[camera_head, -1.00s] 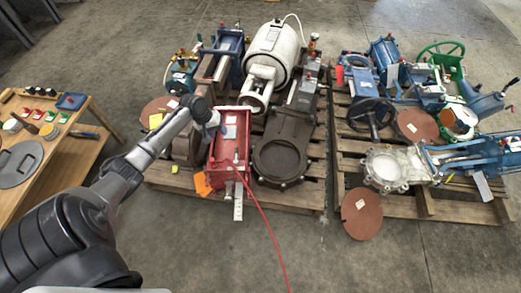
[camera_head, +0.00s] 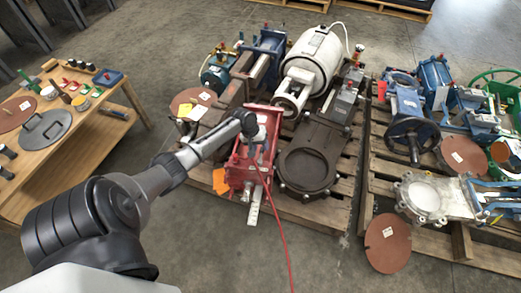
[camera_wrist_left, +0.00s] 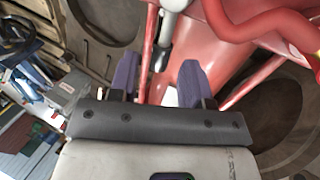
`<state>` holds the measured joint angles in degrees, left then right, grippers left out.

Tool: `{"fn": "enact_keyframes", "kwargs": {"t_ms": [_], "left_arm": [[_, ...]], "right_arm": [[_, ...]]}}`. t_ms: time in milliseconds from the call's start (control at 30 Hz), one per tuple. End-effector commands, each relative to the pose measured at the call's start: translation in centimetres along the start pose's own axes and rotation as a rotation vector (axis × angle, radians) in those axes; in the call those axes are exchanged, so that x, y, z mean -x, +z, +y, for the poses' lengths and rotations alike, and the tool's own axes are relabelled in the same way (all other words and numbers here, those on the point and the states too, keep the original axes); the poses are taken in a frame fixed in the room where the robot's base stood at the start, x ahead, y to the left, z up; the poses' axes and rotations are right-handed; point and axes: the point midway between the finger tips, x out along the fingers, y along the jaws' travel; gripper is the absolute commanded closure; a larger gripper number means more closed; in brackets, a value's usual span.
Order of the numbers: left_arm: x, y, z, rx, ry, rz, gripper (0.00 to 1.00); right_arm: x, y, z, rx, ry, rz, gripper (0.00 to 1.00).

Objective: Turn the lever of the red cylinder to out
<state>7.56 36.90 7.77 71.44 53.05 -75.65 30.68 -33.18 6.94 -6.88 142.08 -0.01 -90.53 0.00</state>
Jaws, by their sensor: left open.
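The red cylinder (camera_head: 240,163) stands on the left pallet, with an orange tag at its left side and a thin red line running from its front. My left gripper (camera_head: 255,132) is over its upper part, and the arm partly covers it. In the left wrist view the red body (camera_wrist_left: 205,40) fills the upper middle, close to the fingers. My open left gripper (camera_wrist_left: 158,80) has a slim grey rod-like part (camera_wrist_left: 163,52) showing between its fingers; I cannot tell whether it is the lever or whether they touch it. My right gripper is not in view.
A white cylinder (camera_head: 320,55) and a dark round-mouthed valve (camera_head: 308,168) crowd the same pallet. The right pallet (camera_head: 485,257) holds blue and green valves. A wooden table (camera_head: 88,140) with small parts stands at left.

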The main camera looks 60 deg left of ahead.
Motion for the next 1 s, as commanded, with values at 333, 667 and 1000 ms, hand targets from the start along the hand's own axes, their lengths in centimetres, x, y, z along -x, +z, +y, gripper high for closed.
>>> {"fn": "enact_keyframes", "kwargs": {"t_ms": [333,667,1000], "left_arm": [[-0.62,-0.02,-0.01,0.000,-0.001,0.001,0.56],[-0.61,-0.01,-0.01,0.000,0.000,0.000,0.77],[-0.61,-0.01,-0.02,0.000,-0.001,0.000,1.00]], "right_arm": [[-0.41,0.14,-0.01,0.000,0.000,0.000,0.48],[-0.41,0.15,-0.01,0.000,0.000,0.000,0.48],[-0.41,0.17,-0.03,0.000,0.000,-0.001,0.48]]}}
